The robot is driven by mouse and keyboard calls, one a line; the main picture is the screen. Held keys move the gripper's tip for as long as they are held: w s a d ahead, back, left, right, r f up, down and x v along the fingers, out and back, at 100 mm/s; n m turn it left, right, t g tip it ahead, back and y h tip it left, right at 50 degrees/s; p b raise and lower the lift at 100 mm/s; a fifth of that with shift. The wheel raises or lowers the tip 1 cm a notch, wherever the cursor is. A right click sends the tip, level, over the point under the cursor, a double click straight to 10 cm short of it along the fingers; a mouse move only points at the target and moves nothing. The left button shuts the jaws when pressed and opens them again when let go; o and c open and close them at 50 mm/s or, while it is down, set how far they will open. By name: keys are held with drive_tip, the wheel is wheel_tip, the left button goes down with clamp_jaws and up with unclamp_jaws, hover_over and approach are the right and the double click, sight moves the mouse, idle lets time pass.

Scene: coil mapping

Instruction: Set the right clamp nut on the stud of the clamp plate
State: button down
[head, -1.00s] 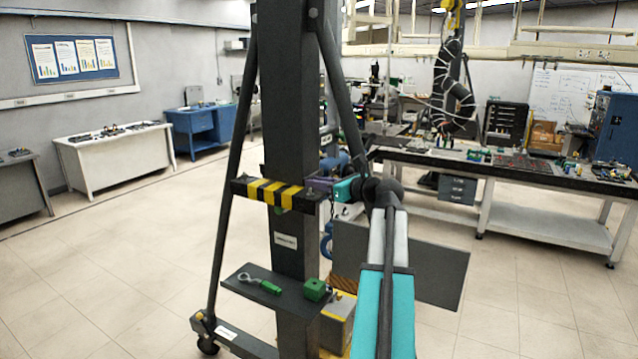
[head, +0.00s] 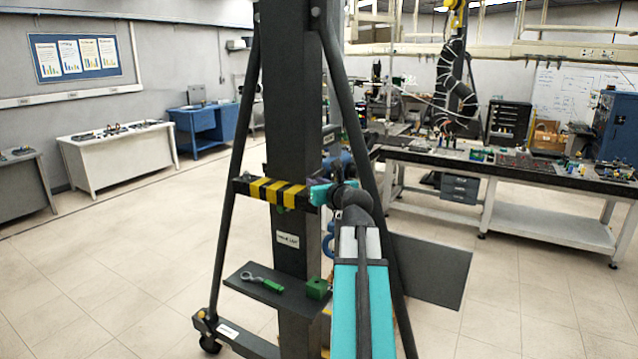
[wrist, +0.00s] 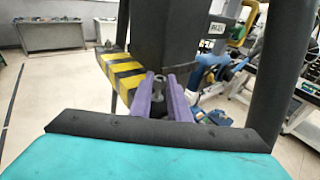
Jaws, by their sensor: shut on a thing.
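The clamp plate, a bar with yellow and black stripes (head: 270,191), sits across the dark column and also shows in the wrist view (wrist: 122,73). My gripper (wrist: 159,92) has purple fingers and is at the right end of the plate. It is shut on a small dark grey metal piece (wrist: 157,85), seemingly the right clamp nut. The stud cannot be made out apart from this piece, so I cannot tell whether the nut is on it. In the head view my teal wrist hides most of the fingers.
A small shelf (head: 240,279) on the column carries a green-handled ring tool (head: 263,282) and a green block (head: 317,288). Slanted dark frame legs (head: 232,160) flank the column. A blue shackle-like part (head: 328,238) hangs below the plate. Open floor lies to the left.

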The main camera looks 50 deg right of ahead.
drive_tip(key=shift+a+f, duration=0.1)
drive_tip(key=shift+f, duration=0.05)
drive_tip(key=c, duration=1.6)
unclamp_jaws()
drive_tip(key=shift+b+v, duration=4.95)
drive_tip(key=shift+v, duration=1.95)
